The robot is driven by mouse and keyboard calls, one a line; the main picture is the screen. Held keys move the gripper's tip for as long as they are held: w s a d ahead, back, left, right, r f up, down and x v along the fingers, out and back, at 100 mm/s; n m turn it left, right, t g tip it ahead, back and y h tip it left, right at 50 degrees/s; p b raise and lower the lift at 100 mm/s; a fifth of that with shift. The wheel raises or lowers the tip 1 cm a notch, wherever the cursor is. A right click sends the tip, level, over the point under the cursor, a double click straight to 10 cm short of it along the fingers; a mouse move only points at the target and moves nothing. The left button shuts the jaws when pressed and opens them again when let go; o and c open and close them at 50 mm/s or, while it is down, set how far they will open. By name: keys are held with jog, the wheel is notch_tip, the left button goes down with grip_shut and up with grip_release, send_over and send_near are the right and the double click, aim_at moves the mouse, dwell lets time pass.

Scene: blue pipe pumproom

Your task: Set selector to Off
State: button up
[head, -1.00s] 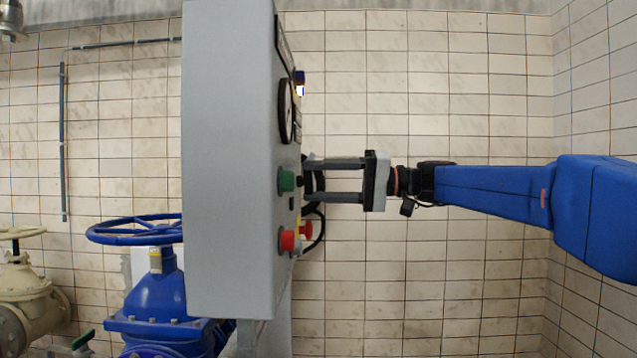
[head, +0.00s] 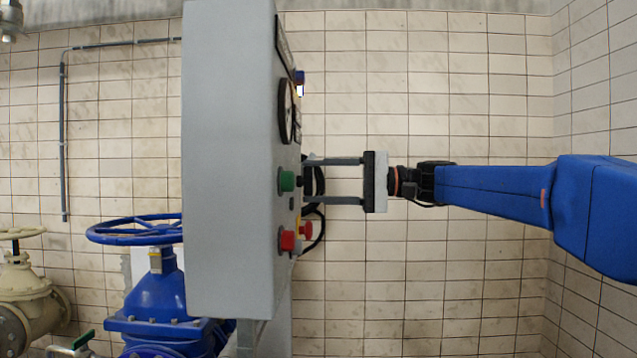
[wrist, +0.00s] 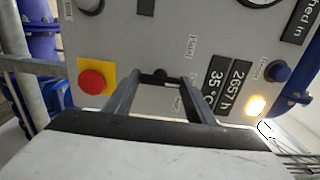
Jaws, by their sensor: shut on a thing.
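The selector (wrist: 160,76) is a small black knob on the grey panel face, between my fingertips in the wrist view. My gripper (wrist: 158,82) is shut on it, one finger on each side. In the head view my gripper (head: 307,181) reaches the panel face from the right, its two fingers level and one above the other. The selector is hard to make out there, and its pointer and position marks are not readable in either view.
The grey control cabinet (head: 228,160) carries a green button (head: 287,181), a red button (head: 287,240) and a gauge (head: 286,111). A red mushroom button on yellow (wrist: 93,82) and a lit lamp (wrist: 256,105) flank my fingers. A blue valve wheel (head: 135,229) stands left.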

jog(key=o, duration=1)
jog(key=shift+o, duration=0.2)
jog(key=d, duration=1.7)
jog(key=shift+s+d, duration=0.25)
jog(key=shift+s, duration=0.05)
jog(key=shift+f, duration=0.15)
